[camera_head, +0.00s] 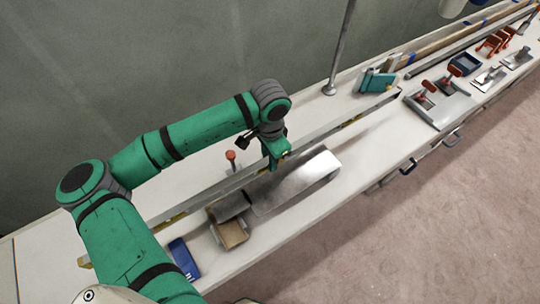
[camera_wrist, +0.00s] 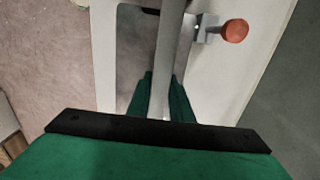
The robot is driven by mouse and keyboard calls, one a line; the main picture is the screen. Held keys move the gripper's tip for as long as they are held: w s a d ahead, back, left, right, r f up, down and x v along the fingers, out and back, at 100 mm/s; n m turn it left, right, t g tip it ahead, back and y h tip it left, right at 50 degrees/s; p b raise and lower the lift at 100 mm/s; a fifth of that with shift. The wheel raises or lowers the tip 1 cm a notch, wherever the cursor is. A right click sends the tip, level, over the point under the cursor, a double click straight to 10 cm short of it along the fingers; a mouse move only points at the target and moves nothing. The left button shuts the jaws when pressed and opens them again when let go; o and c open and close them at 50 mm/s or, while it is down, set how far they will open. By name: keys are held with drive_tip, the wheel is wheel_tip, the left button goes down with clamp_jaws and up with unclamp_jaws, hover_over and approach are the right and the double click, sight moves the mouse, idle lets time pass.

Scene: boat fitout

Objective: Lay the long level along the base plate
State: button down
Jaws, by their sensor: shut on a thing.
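The long level (camera_head: 330,128) is a long, thin grey bar with yellowish patches, running diagonally along the bench from lower left to upper right. My gripper (camera_head: 277,158) is shut on it near its middle. In the wrist view the level (camera_wrist: 168,50) runs between my green fingers (camera_wrist: 160,98). A flat shiny grey metal plate (camera_head: 300,182) with one rounded end lies on the bench just in front of the level; it may be the base plate, but I cannot tell for sure. A soft shadow right of the plate suggests the level is raised; its exact height is unclear.
An orange-knobbed tool (camera_head: 231,157) stands behind the level. A brown block (camera_head: 232,233) and a blue item (camera_head: 183,258) lie at the near left. A metal post (camera_head: 340,50), teal boxes (camera_head: 376,80) and trowels (camera_head: 438,103) occupy the bench farther right. Handles stick out along the front edge.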

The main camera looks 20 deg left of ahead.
drive_tip(key=shift+f, duration=3.05)
drive_tip(key=c, duration=1.5)
unclamp_jaws()
wheel_tip(320, 180, up, 11)
drive_tip(key=shift+f, duration=0.15)
